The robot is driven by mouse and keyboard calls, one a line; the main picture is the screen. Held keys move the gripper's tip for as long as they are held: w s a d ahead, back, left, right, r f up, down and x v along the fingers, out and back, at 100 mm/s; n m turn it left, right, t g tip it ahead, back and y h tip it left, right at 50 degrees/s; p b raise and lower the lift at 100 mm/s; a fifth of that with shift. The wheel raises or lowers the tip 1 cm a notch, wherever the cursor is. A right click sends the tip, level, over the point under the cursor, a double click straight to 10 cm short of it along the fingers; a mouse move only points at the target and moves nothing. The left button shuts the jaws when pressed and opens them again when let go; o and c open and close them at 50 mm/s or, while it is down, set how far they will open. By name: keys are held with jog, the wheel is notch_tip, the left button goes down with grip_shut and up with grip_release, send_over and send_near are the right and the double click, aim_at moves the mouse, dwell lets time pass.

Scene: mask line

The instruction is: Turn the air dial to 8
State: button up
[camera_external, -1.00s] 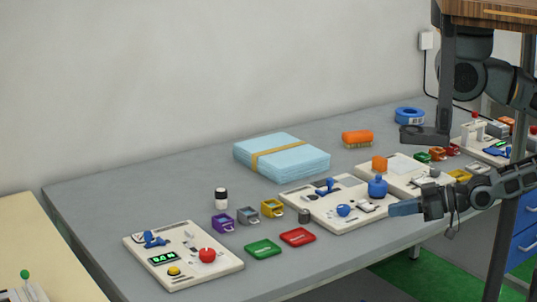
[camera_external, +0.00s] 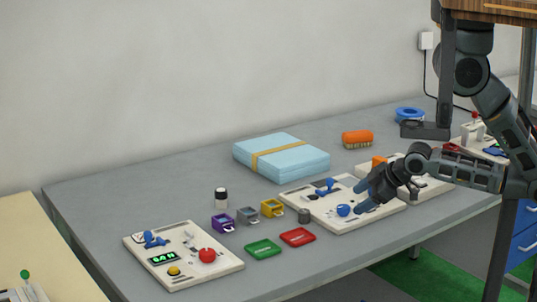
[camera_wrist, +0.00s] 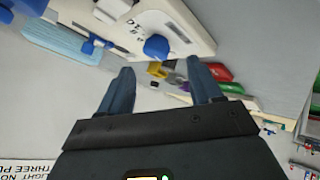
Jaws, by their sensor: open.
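No label reading "air" is legible, so I cannot tell which control is the air dial. A white middle panel (camera_external: 327,213) carries a round blue knob (camera_external: 343,210) and a blue lever (camera_external: 328,186). My gripper (camera_external: 364,204) is above this panel's right part, just right of the round knob, open and empty, and hides what lies behind it. In the wrist view a round blue knob (camera_wrist: 156,47) on a white panel (camera_wrist: 186,20) shows just beyond the open fingers, apart from them. A dial pointer or scale is too small to read.
A light blue stack (camera_external: 290,150) stands behind. Another white panel (camera_external: 433,187) is at right, under my arm.

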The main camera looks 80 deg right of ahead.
aim_at(345, 206)
jog(key=d+g, duration=0.1)
jog(key=d, duration=0.1)
jog(key=w+d+r, duration=0.1)
jog(key=w+d+g, duration=0.1)
jog(key=d, duration=0.1)
jog(key=shift+w+d+r+g+y, duration=0.2)
jog(key=shift+d+r+g+y, duration=0.1)
jog(key=shift+d+r+y, duration=0.1)
jog(key=shift+d+r+g+y+p, duration=0.1)
jog(key=shift+r+g+y+p, duration=0.2)
jog(key=shift+y+p, duration=0.1)
jog(key=shift+w+a+f+n+g+y, duration=0.25)
jog(key=shift+a+f+y, duration=0.3)
jog(key=shift+f, duration=0.35)
jog(key=shift+w+a+f+n+g+y, duration=0.15)
jog(key=shift+w+a+f+g+y, duration=0.15)
jog(key=shift+a+f+y, duration=0.45)
jog(key=shift+w+a+f+n+g+y, duration=0.2)
jog(key=shift+w+f+g+y, duration=0.15)
jog(key=shift+f, duration=0.7)
jog(key=shift+c, duration=0.3)
jog(key=c, duration=1)
